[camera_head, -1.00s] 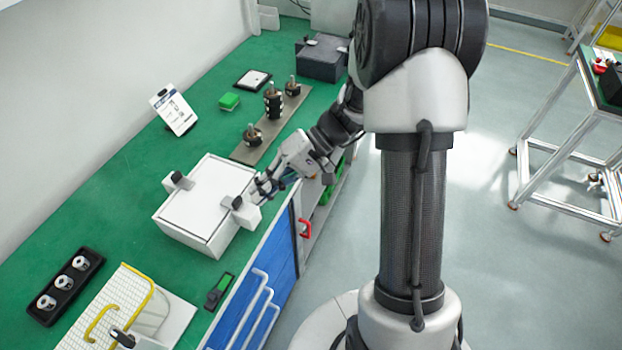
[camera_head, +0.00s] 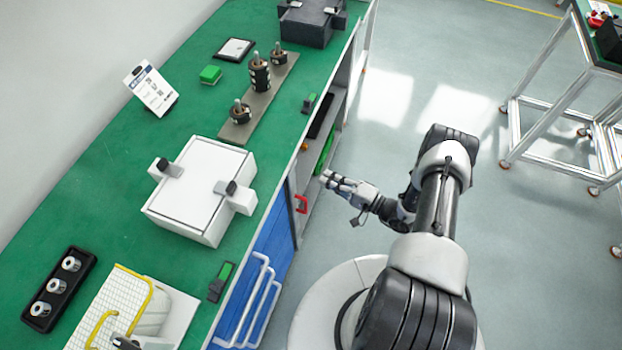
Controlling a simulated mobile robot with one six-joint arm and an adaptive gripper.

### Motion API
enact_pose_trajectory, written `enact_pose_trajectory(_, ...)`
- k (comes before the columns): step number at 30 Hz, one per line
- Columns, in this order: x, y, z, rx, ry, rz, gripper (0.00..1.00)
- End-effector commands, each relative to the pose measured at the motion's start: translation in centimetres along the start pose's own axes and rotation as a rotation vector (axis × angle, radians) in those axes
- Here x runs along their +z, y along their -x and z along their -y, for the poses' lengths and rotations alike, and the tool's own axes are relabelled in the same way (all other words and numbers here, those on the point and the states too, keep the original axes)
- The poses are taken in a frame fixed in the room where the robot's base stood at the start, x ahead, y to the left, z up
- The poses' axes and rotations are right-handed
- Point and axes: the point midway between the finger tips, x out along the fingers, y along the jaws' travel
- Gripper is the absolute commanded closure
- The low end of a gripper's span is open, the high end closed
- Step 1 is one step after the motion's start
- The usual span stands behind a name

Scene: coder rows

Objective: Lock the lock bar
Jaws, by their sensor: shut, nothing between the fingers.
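No part in view can be told for certain as the lock bar. A white box (camera_head: 208,200) with a closed flat lid stands on the green bench and has a black-tipped white latch block on its left (camera_head: 166,168) and another on its right (camera_head: 234,196). My gripper (camera_head: 326,178) is shut and empty, over the floor to the right of the bench, apart from the box and handle.
A grey plate with black tool holders (camera_head: 240,130) lies behind the box. A black tray with several white rings (camera_head: 88,262) and a white grid rack with yellow handles (camera_head: 152,290) are in front. Blue drawers (camera_head: 262,250) have protruding white handles. Floor (camera_head: 400,100) is clear.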

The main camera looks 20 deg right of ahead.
Motion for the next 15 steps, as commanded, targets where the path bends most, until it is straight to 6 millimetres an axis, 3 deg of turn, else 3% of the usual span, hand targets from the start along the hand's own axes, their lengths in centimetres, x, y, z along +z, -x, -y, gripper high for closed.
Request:
enact_pose_trajectory(3, 0.2, 1.0, -2.5, -0.008, 0.003, -0.073, 1.00)
enact_pose_trajectory(6, 0.3, 1.5, -3.5, -0.010, 0.009, -0.108, 1.00)
enact_pose_trajectory(15, 0.3, 1.7, -3.9, -0.010, 0.014, -0.123, 1.00)
